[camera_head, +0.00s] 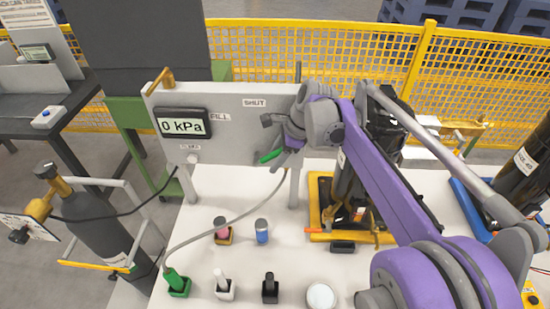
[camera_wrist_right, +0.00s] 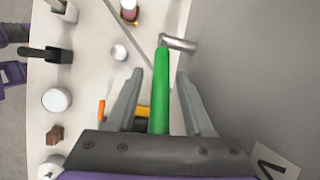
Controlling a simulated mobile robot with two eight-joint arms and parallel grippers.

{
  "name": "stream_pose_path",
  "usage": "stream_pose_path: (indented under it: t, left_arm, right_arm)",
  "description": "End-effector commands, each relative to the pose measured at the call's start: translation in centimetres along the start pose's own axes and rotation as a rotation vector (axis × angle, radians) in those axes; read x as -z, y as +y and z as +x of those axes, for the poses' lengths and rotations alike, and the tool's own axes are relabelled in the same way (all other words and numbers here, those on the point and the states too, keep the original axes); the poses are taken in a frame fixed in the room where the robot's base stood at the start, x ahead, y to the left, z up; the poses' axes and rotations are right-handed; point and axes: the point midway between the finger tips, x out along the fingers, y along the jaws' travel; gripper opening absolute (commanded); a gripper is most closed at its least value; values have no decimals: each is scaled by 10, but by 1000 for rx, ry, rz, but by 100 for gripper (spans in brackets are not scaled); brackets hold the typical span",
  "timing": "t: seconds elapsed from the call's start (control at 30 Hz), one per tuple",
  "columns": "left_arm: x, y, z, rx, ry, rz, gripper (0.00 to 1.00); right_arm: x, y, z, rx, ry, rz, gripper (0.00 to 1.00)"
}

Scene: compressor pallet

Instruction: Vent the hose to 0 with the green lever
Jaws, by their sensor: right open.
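The green lever (camera_head: 271,156) is on the grey upright panel (camera_head: 240,150), low at its right part, slanting down to the left. In the right wrist view the green lever (camera_wrist_right: 161,90) lies between the two fingers of my right gripper (camera_wrist_right: 160,76), with gaps on both sides. The right gripper (camera_head: 292,138) is open at the panel's face; the arm partly hides it in the head view. The display (camera_head: 183,124) reads 0 kPa. A thin grey hose (camera_head: 225,226) curves from the panel down to a green-handled fitting (camera_head: 176,281). My left gripper does not show.
Small fittings, including a blue one (camera_head: 262,231) and a black one (camera_head: 270,288), stand on the white table (camera_head: 325,262). A dark cylinder in a yellow frame (camera_head: 318,207) stands right of the lever. A gas bottle (camera_head: 92,222) is at left. A yellow fence (camera_head: 300,62) runs behind.

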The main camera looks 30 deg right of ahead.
Motion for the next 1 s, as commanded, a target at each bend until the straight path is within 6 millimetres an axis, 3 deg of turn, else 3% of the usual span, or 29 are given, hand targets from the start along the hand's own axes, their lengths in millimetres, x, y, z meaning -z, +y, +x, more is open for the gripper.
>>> stream_pose_path:
  t: [0.27, 0.57, 1.0]
  left_arm:
    - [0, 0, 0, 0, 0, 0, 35]
    - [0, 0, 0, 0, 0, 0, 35]
    - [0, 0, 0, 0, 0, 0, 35]
  right_arm:
    - [0, 0, 2, 0, 0, 0, 52]
    - [0, 0, 2, 0, 0, 0, 2]
    - [0, 0, 2, 0, 0, 0, 0]
